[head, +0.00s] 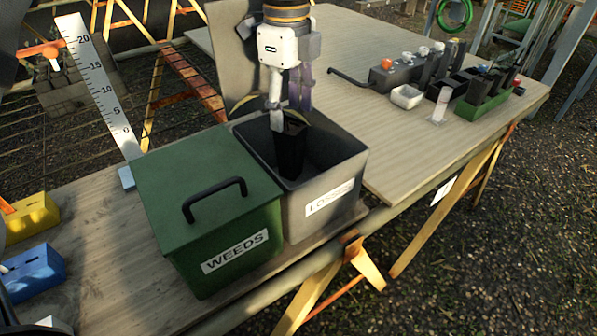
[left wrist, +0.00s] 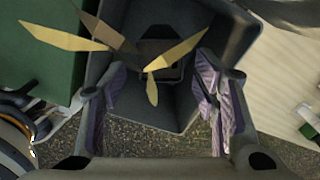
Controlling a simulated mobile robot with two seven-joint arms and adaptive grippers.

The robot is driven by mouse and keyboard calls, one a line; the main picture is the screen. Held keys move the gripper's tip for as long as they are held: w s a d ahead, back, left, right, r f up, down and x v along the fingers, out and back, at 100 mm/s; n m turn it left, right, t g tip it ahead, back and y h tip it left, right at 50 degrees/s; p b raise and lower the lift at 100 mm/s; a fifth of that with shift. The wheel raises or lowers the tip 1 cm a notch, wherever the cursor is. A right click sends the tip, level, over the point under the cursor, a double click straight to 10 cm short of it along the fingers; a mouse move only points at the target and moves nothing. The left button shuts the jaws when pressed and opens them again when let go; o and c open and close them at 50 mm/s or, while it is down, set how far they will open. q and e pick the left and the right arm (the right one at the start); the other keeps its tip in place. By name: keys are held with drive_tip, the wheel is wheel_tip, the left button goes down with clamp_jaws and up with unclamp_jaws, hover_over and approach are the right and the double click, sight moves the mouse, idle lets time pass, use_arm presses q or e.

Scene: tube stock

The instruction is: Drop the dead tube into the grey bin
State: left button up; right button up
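The dead tube (head: 291,150) is dark and narrow and upright in the mouth of the grey bin (head: 345,175), below my fingers. In the left wrist view, the dead tube's yellowed leaves (left wrist: 180,48) spread over the bin opening. My left gripper (head: 288,108) points down over the bin. In the left wrist view, my left gripper (left wrist: 157,95) has its two fingers wide apart, with a clear gap and nothing pinched between the pads. I cannot tell whether the tube touches the bin floor. My right gripper is not in view.
A green lidded bin marked WEEDS (head: 215,220) stands against the grey bin's left side. A white height ruler (head: 97,80) stands behind it. Yellow (head: 32,215) and blue (head: 35,272) blocks are at far left. A rack with dark tubes (head: 485,95) is at back right; the board's middle is clear.

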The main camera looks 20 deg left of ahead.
use_arm(q)
wheel_tip(320, 180, up, 12)
idle(0.6)
